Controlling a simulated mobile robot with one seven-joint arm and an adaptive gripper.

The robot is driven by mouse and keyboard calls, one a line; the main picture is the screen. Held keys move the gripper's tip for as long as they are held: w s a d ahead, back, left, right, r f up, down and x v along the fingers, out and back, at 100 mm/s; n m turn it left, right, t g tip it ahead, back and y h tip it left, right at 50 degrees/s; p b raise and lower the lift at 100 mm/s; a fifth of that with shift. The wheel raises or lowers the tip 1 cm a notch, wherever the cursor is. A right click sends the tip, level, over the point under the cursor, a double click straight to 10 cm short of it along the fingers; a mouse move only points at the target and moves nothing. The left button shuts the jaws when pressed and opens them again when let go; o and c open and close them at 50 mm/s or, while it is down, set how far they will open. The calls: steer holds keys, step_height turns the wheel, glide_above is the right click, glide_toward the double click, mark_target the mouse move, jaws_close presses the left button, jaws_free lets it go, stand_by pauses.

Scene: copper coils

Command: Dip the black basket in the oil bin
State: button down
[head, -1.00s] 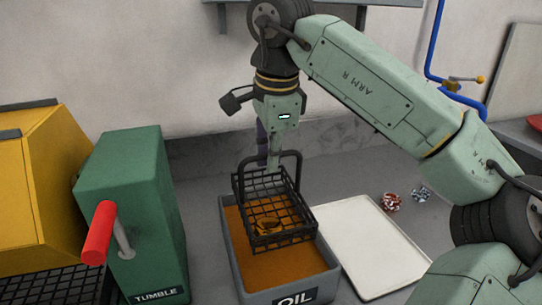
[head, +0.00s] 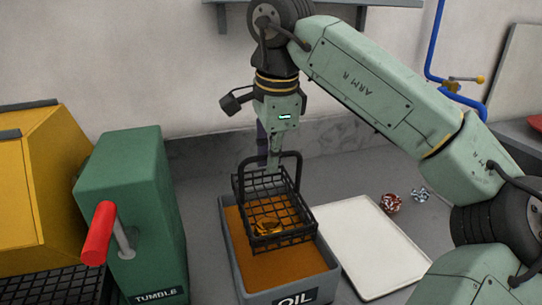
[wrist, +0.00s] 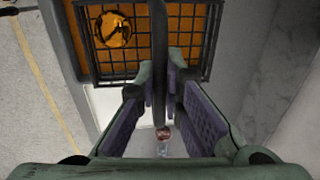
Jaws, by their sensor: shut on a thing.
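The black basket (head: 284,240) is a wire-mesh box with an arched handle, held over the grey oil bin (head: 231,262) marked OIL. Brown oil shows in the bin around the basket. The basket's upper part stands above the bin rim; I cannot tell whether its bottom touches the oil. A shiny copper coil (head: 268,227) lies in the basket and also shows in the wrist view (wrist: 114,30). My gripper (head: 274,167) is shut on the basket's handle. In the wrist view the fingers (wrist: 160,88) close on the dark handle bar.
A white tray (head: 365,245) lies right of the bin, with small reddish (head: 390,203) and silvery (head: 420,194) coils behind it. A green box (head: 135,205) marked TUMBLE, with a red-handled lever (head: 98,234), stands close on the left. A yellow machine (head: 40,190) is further left.

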stand_by(0.4)
steer(key=shift+r, duration=1.5)
